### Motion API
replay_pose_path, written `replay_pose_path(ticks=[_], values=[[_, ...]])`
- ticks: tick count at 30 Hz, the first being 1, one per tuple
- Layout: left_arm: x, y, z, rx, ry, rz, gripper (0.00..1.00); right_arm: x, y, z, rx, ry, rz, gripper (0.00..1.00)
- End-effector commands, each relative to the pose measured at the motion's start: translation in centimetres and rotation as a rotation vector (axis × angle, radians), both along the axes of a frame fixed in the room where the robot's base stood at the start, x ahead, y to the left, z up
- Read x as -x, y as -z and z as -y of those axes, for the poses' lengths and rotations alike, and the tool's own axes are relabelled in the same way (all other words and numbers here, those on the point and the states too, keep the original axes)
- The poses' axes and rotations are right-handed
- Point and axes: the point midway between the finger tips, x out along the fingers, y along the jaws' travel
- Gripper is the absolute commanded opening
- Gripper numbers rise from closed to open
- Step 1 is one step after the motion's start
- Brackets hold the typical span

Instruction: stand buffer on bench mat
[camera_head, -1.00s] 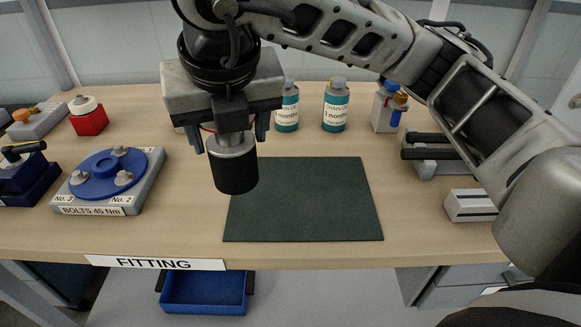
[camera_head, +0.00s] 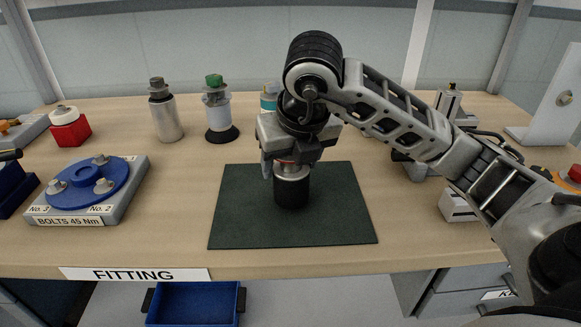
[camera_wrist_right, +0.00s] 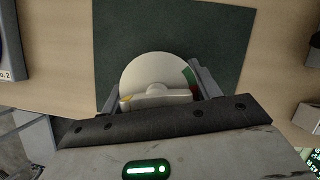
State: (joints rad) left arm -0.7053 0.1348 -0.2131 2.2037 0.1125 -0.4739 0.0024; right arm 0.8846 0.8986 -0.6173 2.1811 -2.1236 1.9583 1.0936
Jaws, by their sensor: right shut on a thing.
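The buffer (camera_head: 292,190) is a short black cylinder with a silver upper part, upright over the middle of the dark green bench mat (camera_head: 235,222). My right gripper (camera_head: 289,168) points down and is shut on its upper part. Its underside is at or very near the mat; I cannot tell whether it touches. In the right wrist view, the buffer's round pale top (camera_wrist_right: 150,70) sits between the fingers (camera_wrist_right: 160,92), with the mat (camera_wrist_right: 228,30) around it. My left gripper is not in view.
Behind the mat stand a silver bottle (camera_head: 166,112), a green-capped bottle (camera_head: 219,112) and a partly hidden teal bottle (camera_head: 268,96). A bolt fixture with a blue disc (camera_head: 92,184) is at the left. A blue bin (camera_head: 195,303) is below the bench's front edge.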

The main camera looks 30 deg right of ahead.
Motion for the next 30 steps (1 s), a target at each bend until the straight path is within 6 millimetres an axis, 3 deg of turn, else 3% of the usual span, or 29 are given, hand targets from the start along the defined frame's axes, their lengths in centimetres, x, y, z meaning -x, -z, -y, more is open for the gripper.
replay_pose_path(ticks=[14,15,16,25,30], values=[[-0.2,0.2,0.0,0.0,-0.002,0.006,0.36,-0.1,1.3,0.0,-0.001,0.001,0.006,0.2],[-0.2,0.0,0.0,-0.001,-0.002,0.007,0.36,0.0,1.2,0.0,0.0,0.001,0.003,0.73],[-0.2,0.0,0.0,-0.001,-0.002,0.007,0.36,0.0,1.2,0.0,0.0,0.001,0.003,0.81],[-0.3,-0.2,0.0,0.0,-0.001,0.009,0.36,0.0,1.1,0.0,-0.001,0.001,0.002,0.83],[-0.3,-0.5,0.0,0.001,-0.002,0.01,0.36,0.4,-0.4,-0.2,-0.002,0.001,0.007,0.83]])
